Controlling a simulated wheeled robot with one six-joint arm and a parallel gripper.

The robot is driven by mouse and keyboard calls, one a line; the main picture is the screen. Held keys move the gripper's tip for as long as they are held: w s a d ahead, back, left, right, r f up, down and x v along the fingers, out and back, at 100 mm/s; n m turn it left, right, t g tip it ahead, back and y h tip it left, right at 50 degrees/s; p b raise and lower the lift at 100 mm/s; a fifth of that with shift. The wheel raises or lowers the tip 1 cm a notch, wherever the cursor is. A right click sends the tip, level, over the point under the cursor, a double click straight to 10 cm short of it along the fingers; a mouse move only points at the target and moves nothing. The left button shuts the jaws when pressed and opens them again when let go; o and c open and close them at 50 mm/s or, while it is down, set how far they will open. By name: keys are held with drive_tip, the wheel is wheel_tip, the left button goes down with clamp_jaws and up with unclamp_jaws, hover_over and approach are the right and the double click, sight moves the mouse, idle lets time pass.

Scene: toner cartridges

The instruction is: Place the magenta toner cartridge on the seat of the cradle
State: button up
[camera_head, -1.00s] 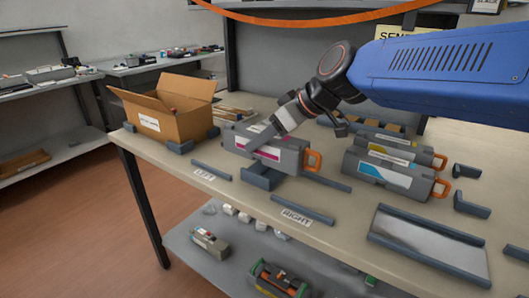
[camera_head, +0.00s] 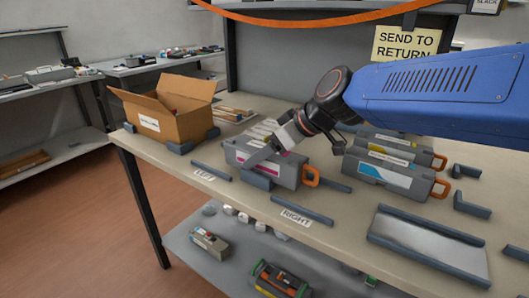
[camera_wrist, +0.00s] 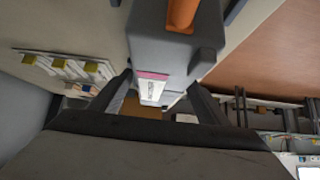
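The magenta toner cartridge (camera_head: 283,169) is a grey box with a magenta stripe and an orange handle at its right end. It sits low at the cradle (camera_head: 257,180), whose dark grey front block overlaps the cartridge's lower front. I cannot tell whether its underside touches the seat. My gripper (camera_head: 260,155) comes down from the upper right and is shut around the cartridge body. In the wrist view the cartridge (camera_wrist: 172,45) lies between my gripper's two fingers (camera_wrist: 160,98), with its white and magenta label visible. The seat is hidden under the cartridge.
Low rails stand near the LEFT label (camera_head: 204,176) and the RIGHT label (camera_head: 296,217). An open cardboard box (camera_head: 180,122) is at the left. Cyan-striped cartridge (camera_head: 385,178) and others stand at the right. A grey tray (camera_head: 425,245) lies front right.

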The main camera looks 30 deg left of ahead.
drive_tip(key=shift+r, duration=0.2)
drive_tip(key=v, duration=1)
drive_tip(key=shift+d+r, duration=0.2)
drive_tip(key=shift+r, duration=0.05)
drive_tip(key=shift+s+d+r, duration=0.1)
drive_tip(key=shift+d+r, duration=0.35)
drive_tip(key=shift+d, duration=0.05)
